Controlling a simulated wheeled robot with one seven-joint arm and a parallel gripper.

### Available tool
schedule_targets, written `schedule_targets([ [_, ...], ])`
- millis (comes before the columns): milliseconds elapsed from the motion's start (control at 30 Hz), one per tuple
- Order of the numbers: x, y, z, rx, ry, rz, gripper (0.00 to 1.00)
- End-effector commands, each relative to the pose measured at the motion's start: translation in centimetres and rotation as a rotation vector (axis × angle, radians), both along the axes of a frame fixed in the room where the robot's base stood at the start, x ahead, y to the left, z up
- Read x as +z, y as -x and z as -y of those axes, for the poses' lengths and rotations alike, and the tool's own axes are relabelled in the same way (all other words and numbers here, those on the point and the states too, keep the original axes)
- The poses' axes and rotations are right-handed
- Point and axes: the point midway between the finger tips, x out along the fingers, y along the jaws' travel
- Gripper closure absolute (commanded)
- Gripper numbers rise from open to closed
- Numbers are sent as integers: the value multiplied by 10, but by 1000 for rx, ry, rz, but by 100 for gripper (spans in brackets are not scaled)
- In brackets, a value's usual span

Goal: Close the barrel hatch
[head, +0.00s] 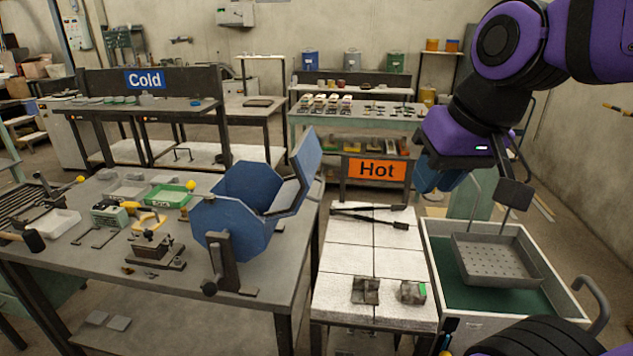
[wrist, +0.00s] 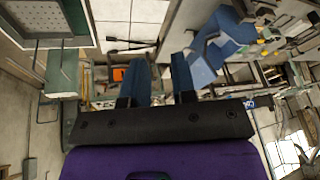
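The blue barrel (head: 232,215) is faceted and sits on a dark stand on the left workbench. Its hatch (head: 305,165) stands open, raised and tilted on the barrel's right side, leaving the opening exposed. The barrel also shows at the upper right of the wrist view (wrist: 234,30). My gripper (head: 436,180) hangs in the air to the right of the hatch, well apart from it. In the wrist view its two blue fingers (wrist: 161,82) are spread with nothing between them.
A white-topped table (head: 345,250) with tongs and small metal blocks stands right of the workbench, beside the orange Hot sign (head: 377,169). Tools and a green bin (head: 168,196) crowd the workbench left of the barrel.

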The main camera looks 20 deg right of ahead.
Motion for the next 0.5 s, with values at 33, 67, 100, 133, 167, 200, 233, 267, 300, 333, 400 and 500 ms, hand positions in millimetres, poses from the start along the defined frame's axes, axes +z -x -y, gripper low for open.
schedule_targets([
  [33,-6,-6,-1,-47,-57,-51,87],
  [67,-10,-10,-2,-79,-96,-82,94],
  [100,-14,-15,-4,-125,-152,-124,100],
  [133,-18,-19,-6,-161,-195,-157,100],
  [167,-21,-23,-7,-199,-238,-190,100],
  [200,-25,-29,-8,-246,-293,-231,100],
  [233,-28,-34,-10,-284,-335,-263,100],
  [267,-30,-38,-10,-321,-377,-292,100],
  [300,-34,-45,-12,-372,-433,-333,100],
  [333,-36,-50,-12,-409,-473,-362,100],
  [400,-42,-62,-13,-500,-570,-430,100],
  [500,-50,-81,-11,-629,-706,-521,100],
])
